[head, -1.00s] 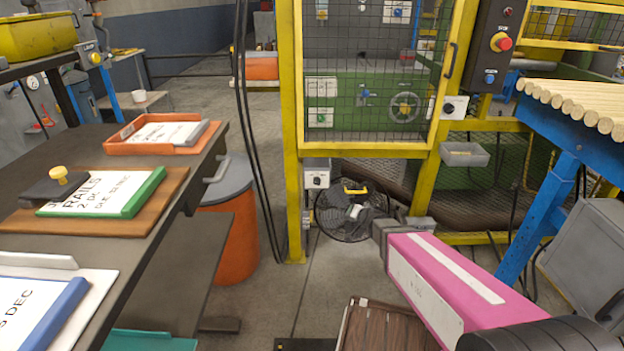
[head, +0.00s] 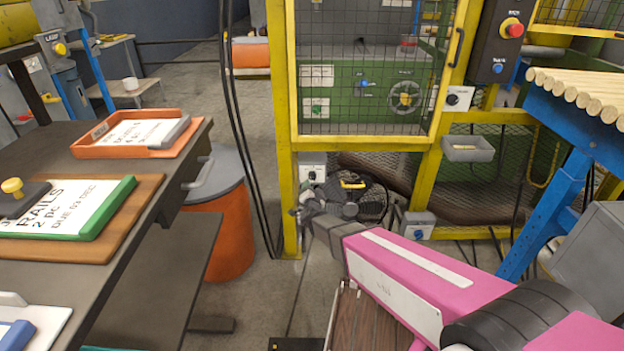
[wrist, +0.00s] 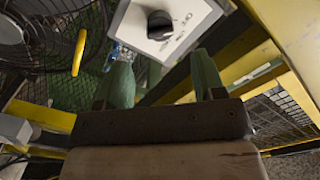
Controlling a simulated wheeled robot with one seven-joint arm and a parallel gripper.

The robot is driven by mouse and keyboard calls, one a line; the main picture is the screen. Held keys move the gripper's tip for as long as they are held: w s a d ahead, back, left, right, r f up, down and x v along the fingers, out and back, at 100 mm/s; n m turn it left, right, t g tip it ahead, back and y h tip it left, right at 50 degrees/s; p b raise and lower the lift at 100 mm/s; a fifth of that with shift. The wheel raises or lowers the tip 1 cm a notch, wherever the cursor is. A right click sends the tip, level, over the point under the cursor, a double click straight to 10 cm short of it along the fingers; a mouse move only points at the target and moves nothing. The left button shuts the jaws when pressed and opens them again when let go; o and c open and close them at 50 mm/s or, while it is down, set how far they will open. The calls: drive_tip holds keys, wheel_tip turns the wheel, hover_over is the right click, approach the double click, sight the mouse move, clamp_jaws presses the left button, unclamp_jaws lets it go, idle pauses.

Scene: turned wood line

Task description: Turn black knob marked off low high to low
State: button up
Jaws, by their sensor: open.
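A black knob (wrist: 159,25) sits on a pale grey box in the wrist view, with small dark marks beside it that are too small to read. The box with the knob also shows in the head view (head: 313,172), low on the yellow post. My gripper (wrist: 162,62) is open and empty. Its two greenish fingers point toward the box, one at each side of the knob's line, and stand apart from the knob. In the head view my gripper (head: 302,208) is small, just below the box. The knob's exact setting cannot be told.
A black fan (head: 372,202) with a yellow handle stands right behind my gripper. A grey box with a blue knob (head: 418,232) is low at the right. Another black knob (head: 453,98) is on the cage's right post. Black cables (head: 243,130) hang left of the yellow post.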

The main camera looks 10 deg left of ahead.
sight(312, 179)
drive_tip(key=x, duration=0.8)
drive_tip(key=shift+s, duration=0.1)
drive_tip(key=c, duration=0.9)
